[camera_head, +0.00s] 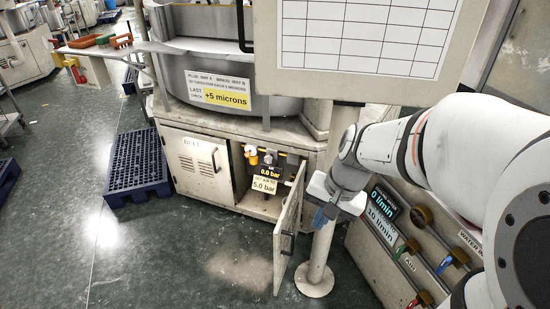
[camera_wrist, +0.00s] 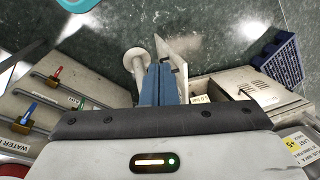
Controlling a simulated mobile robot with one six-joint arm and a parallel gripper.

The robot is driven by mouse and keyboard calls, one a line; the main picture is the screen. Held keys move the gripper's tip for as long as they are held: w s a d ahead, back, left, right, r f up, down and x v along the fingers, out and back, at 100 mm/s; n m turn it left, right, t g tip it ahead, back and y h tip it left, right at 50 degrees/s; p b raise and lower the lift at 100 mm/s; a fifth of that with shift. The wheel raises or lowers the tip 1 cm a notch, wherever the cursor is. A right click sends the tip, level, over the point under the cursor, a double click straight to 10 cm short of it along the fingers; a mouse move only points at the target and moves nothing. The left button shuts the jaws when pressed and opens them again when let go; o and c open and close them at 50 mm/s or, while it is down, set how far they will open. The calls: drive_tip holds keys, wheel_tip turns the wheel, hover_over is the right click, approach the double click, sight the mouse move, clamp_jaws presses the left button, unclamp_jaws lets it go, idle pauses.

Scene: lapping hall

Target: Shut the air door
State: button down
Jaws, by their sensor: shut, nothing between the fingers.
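The air door (camera_head: 288,232) is a narrow pale panel that stands open, swung out from the low cabinet (camera_head: 200,165) below the round machine. A dark handle (camera_head: 287,242) is on its face. Inside the opening are a gauge reading 0.0 bar (camera_head: 271,171) and a "5.0 bar" label (camera_head: 264,184). My gripper (camera_head: 319,220), with blue fingers, is to the right of the door, in front of the post. In the wrist view, the shut fingers (camera_wrist: 158,84) point toward the floor, with the door (camera_wrist: 176,50) just beyond them. I cannot tell whether they touch it.
A pale post with a round foot (camera_head: 314,280) stands right of the door. A panel with coloured valves (camera_head: 410,245) is at the right. A blue pallet (camera_head: 137,165) lies on the left. A white board (camera_head: 365,45) hangs above. The green floor before the cabinet is clear.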

drive_tip(key=w+d+f+m+t+y+b, duration=0.1)
drive_tip(key=w+d+f+m+y+b, duration=0.2)
drive_tip(key=w+f+m, duration=0.8)
drive_tip(key=w+d+f+m+t+y+b, duration=0.3)
drive_tip(key=w+f+m, duration=0.4)
drive_tip(key=f, duration=0.9)
drive_tip(key=g+b, duration=0.1)
drive_tip(key=b, duration=0.1)
approach(280, 231)
drive_tip(key=shift+n, duration=0.4)
drive_tip(key=x, duration=0.5)
drive_tip(key=shift+d+f, duration=0.25)
drive_tip(key=shift+f, duration=0.1)
drive_tip(key=shift+w+a, duration=0.2)
drive_tip(key=shift+a, duration=0.35)
drive_tip(key=shift+w, duration=0.1)
